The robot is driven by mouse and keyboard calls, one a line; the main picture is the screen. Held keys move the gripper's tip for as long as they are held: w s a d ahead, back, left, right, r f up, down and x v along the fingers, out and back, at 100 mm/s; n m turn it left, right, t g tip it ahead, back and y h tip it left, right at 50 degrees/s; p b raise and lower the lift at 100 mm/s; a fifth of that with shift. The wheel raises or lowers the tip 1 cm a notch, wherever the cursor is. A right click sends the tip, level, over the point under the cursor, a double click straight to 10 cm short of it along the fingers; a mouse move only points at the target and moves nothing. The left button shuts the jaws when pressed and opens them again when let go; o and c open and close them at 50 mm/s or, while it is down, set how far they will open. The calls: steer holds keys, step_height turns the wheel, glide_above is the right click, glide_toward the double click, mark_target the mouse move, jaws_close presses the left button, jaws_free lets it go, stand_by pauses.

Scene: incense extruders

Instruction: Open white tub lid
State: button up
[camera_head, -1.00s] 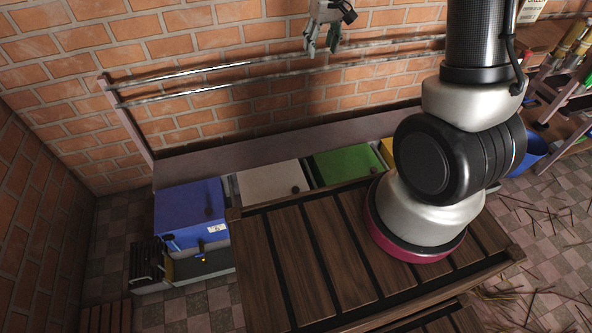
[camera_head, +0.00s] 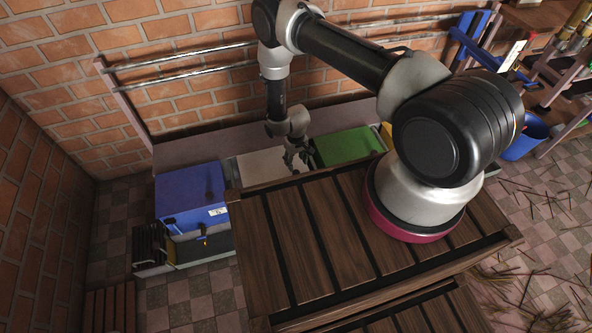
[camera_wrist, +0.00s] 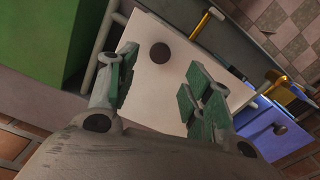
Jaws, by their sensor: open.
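The white tub lid (camera_head: 258,165) lies flat and shut in the row of tubs against the brick wall. My gripper (camera_head: 297,160) is over its right part in the head view and hides its knob there. In the wrist view the white lid (camera_wrist: 168,92) fills the middle, and its dark round knob (camera_wrist: 160,56) shows between the two fingertips. My gripper (camera_wrist: 163,60) is open and empty, with green finger pads on either side of the knob. I cannot tell how high the fingertips are above the lid.
A green lid (camera_head: 348,146) is just right of the white one and a blue lid (camera_head: 188,190) is left. A slatted wooden table (camera_head: 310,240) stands in front of the tubs. Metal rails (camera_head: 190,75) run along the wall behind.

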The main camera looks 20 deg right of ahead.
step_height(320, 180, down, 7)
steer(key=shift+r, duration=0.1)
stand_by(0.3)
jaws_close()
steer(key=shift+w, duration=0.1)
